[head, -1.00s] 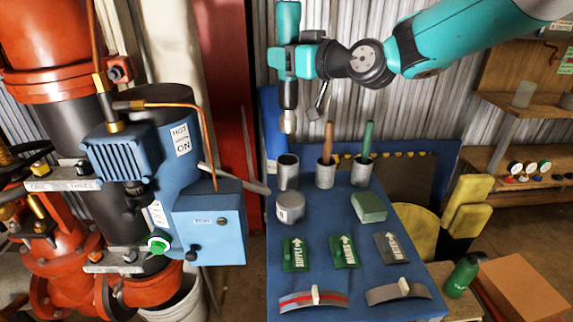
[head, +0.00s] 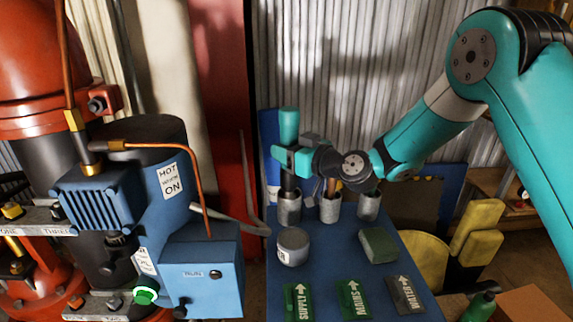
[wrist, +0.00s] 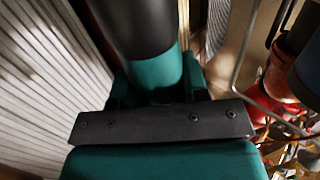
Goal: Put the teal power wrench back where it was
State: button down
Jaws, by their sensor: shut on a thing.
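The teal power wrench (head: 289,126) stands upright in my gripper (head: 289,159), at the left cup in the head view. Its teal top sticks up above the jaws and its dark lower part (head: 289,184) runs down to the mouth of the left grey cup (head: 289,209). The wrench's tip is hidden, seemingly inside that cup. In the wrist view the wrench's dark and teal body (wrist: 150,65) rises between the jaws of my gripper (wrist: 158,92), which are shut on it.
Two more cups (head: 330,208) stand to the right, holding handled tools partly hidden by my arm. A grey round tin (head: 293,246) and a green block (head: 379,245) lie in front on the blue bench. A blue machine (head: 200,275) with a projecting lever stands close on the left.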

jog(key=shift+f, duration=1.95)
jog(key=c, duration=0.6)
grip_release()
jog(key=f+b+v, duration=0.1)
jog(key=b+v, duration=0.5)
jog(key=v, duration=0.6)
jog(key=s+a+r+n+g+h, duration=0.1)
jog(key=s+a+r+g, duration=0.15)
jog(key=s+g, duration=0.4)
jog(key=s+a+r+n+g+h, duration=0.1)
jog(key=s+a+n+g, duration=0.15)
jog(key=s, duration=0.75)
jog(key=s+d+m+g+h, duration=0.1)
jog(key=s+d+h, duration=0.1)
jog(key=s, duration=0.2)
jog(key=s+d+m+g+h, duration=0.1)
jog(key=s+d+m+h, duration=0.1)
jog(key=s+d, duration=0.1)
jog(key=s+d+m+g+h, duration=0.1)
jog(key=s+d+m+h, duration=0.1)
jog(key=s, duration=0.3)
jog(key=shift+s+d+f+m, duration=0.25)
jog(key=shift+s+f, duration=0.05)
jog(key=shift+s, duration=0.05)
